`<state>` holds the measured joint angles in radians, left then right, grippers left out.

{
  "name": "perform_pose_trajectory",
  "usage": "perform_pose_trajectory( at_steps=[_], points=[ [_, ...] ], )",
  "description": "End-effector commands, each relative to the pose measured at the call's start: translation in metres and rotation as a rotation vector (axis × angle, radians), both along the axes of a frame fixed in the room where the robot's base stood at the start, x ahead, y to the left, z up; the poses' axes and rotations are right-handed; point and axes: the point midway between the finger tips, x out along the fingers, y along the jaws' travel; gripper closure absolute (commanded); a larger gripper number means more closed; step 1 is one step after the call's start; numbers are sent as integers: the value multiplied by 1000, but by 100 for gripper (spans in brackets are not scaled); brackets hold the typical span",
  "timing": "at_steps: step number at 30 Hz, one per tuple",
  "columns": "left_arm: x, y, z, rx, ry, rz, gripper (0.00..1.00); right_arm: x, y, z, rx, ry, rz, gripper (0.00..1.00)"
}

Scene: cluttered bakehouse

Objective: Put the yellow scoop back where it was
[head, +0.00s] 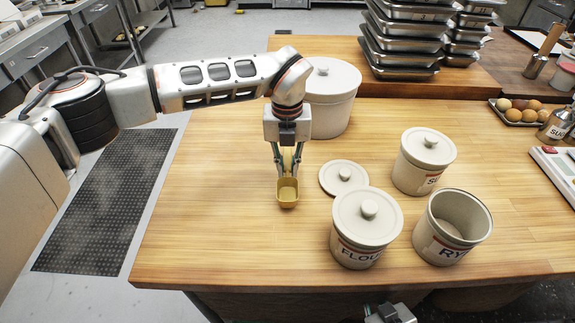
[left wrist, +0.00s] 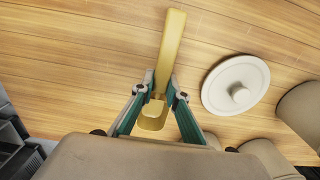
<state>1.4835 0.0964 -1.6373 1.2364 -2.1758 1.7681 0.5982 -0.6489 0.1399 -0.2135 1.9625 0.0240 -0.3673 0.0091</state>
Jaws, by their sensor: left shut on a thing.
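My left gripper (head: 287,178) is shut on the yellow scoop (head: 288,194) over the wooden table, left of the canisters. In the left wrist view the scoop's handle (left wrist: 169,45) runs between the fingertips (left wrist: 160,88), with its cup below them. Whether the scoop touches the table is unclear. The RYE canister (head: 452,228) stands open at the right; its inside shows only partly. A loose round lid (head: 343,177) lies flat on the table, just right of the scoop. Part of my right gripper (head: 390,314) shows at the bottom edge; its fingers are unclear.
The lidded FLOUR canister (head: 366,229) stands front, another lidded canister (head: 424,162) behind RYE. A large lidded crock (head: 331,97) is behind my left wrist. Stacked metal trays (head: 402,40), an egg tray (head: 519,112) and a scale (head: 556,172) lie beyond. The table's left front is clear.

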Motion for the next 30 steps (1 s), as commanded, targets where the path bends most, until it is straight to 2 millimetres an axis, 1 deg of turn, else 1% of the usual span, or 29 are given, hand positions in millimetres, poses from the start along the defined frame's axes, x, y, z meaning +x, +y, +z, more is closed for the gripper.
perform_pose_trajectory(
  at_steps=[7, 27, 28, 30],
  points=[
    [0, 0, -1, 0, 0, 0, 100, -1, -1, -2, -1, 3, 0, 100],
    [0, 0, -13, 0, 0, 0, 100, 0, -1, -9, -1, 3, -1, 100],
    [0, 0, -13, 0, 0, 0, 83, 0, -1, -9, -1, 2, -1, 100],
    [0, 0, -13, 0, 0, 0, 66, 0, -1, -8, -1, 2, -1, 100]
  ],
)
